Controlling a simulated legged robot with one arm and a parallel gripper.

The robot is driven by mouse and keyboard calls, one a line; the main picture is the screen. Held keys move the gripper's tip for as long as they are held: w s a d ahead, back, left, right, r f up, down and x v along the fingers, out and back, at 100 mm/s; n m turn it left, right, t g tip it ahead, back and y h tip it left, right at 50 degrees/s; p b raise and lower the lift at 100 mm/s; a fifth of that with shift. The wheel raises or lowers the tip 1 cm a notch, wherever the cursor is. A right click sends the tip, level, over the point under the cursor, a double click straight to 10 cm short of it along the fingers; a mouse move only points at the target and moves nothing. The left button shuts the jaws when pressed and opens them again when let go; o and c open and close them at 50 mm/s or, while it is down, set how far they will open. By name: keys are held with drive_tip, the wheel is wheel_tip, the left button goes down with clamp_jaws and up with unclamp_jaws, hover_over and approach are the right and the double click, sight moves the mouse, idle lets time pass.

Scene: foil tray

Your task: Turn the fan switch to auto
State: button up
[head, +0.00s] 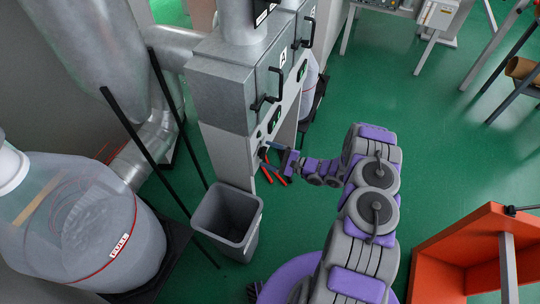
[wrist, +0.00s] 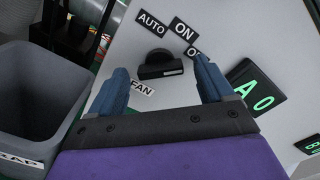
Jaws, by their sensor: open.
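The fan switch (wrist: 158,60) is a black rotary knob with a raised bar on a pale panel (wrist: 225,40) in the wrist view. The bar lies nearly level in the picture, with a pale mark near its right end. The AUTO label (wrist: 151,23) is above it, the ON label (wrist: 184,29) above right. A third label starting with O is partly hidden by the right finger. The FAN label (wrist: 143,88) is below. My gripper (wrist: 160,68) is open, its blue fingers on either side of the knob with visible gaps. In the head view my gripper (head: 272,149) is at the cabinet's lower panel.
A grey bin (head: 228,216) stands below and left of my gripper; it also shows in the wrist view (wrist: 35,95). The grey cabinet (head: 222,90) has black handles. A large clear bag (head: 85,225) is at left, an orange frame (head: 470,250) at right.

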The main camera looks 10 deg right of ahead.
drive_tip(key=shift+c, duration=0.5)
drive_tip(key=c, duration=0.9)
drive_tip(key=shift+c, duration=0.2)
drive_tip(key=shift+m, duration=0.4)
drive_tip(key=shift+w+d+m+b, duration=0.1)
drive_tip(key=shift+m+b, duration=1)
drive_tip(key=shift+m, duration=3.15)
drive_tip(key=shift+d+m+b, duration=0.1)
drive_tip(key=shift+m+b, duration=1)
drive_tip(key=shift+m, duration=3.15)
drive_tip(key=shift+r, duration=0.1)
